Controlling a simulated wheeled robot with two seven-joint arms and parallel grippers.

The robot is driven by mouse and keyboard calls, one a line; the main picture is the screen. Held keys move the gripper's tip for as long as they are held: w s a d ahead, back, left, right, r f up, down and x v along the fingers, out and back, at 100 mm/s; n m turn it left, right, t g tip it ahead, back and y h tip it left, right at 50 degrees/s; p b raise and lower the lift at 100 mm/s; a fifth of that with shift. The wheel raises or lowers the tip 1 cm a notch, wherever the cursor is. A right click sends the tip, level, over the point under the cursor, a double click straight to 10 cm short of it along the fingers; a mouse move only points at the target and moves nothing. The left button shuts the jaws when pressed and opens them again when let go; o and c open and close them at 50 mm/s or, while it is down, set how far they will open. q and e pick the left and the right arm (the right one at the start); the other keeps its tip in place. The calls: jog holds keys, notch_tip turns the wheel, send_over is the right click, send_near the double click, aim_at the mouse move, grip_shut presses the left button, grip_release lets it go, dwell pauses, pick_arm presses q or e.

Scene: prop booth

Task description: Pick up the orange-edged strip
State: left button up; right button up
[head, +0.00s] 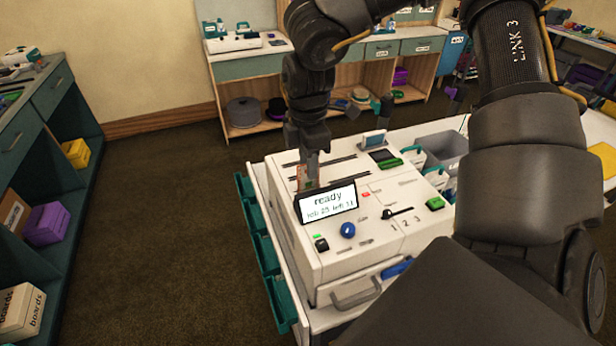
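A small upright strip (302,177) with an orange-brown edge stands at the back left of the white machine (340,270), behind its display that reads "ready". Its lower part is hidden by the display. My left gripper is not in view.
The machine's top has long dark slots, a blue knob (348,230), a slider and green buttons. A small upright screen (374,139) stands at its back. Teal bins (268,255) line its left side. A grey bin (440,150) is to the right.

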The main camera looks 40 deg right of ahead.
jog(key=shift+f, duration=0.6)
jog(key=shift+c, duration=0.7)
grip_shut()
notch_tip(320, 180, up, 9)
jog(key=b, duration=0.2)
jog(key=shift+b, duration=0.3)
jog(key=shift+r, duration=0.55)
